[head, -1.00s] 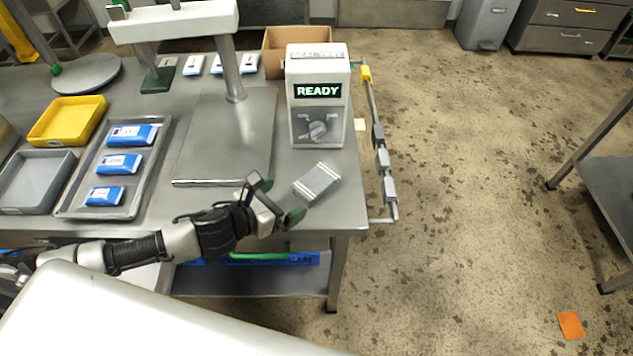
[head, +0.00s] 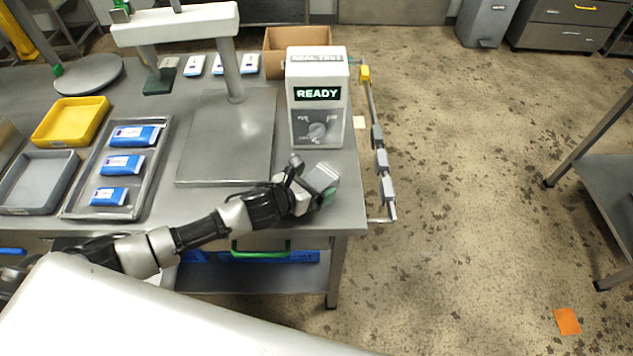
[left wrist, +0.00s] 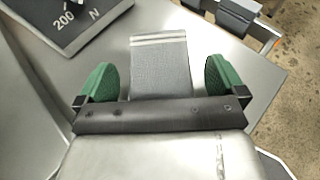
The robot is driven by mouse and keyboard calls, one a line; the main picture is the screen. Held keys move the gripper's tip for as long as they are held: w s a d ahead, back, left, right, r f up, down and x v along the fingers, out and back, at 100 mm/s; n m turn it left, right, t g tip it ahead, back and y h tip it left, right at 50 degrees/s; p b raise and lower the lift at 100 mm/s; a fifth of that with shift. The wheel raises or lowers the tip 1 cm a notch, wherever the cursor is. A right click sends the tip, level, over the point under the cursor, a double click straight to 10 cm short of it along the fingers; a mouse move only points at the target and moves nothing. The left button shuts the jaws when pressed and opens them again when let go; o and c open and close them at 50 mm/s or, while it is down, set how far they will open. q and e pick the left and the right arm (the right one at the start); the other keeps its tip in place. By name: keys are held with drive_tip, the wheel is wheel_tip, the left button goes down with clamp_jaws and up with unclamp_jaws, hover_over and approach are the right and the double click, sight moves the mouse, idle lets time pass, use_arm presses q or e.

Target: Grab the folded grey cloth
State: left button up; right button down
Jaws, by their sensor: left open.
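The folded grey cloth (head: 321,177) lies near the right front corner of the steel table, in front of the READY machine. It is grey with pale stripes at one end, which show in the left wrist view (left wrist: 160,68). My left gripper (head: 312,190) is at the cloth and hides part of it in the head view. In the left wrist view the gripper (left wrist: 161,80) is open, with one green fingertip on each side of the cloth and a gap to each. The cloth's near end is hidden behind the gripper body. My right gripper is not in view.
The READY machine (head: 318,110) stands just behind the cloth. A rail with grey clips (head: 381,160) runs along the table's right edge. A press with a flat plate (head: 228,140) and a tray (head: 70,205) of blue-and-white packs stand to the left.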

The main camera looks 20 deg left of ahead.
use_arm(q)
drive_tip(key=shift+c, duration=0.2)
drive_tip(key=c, duration=1)
drive_tip(key=shift+c, duration=0.2)
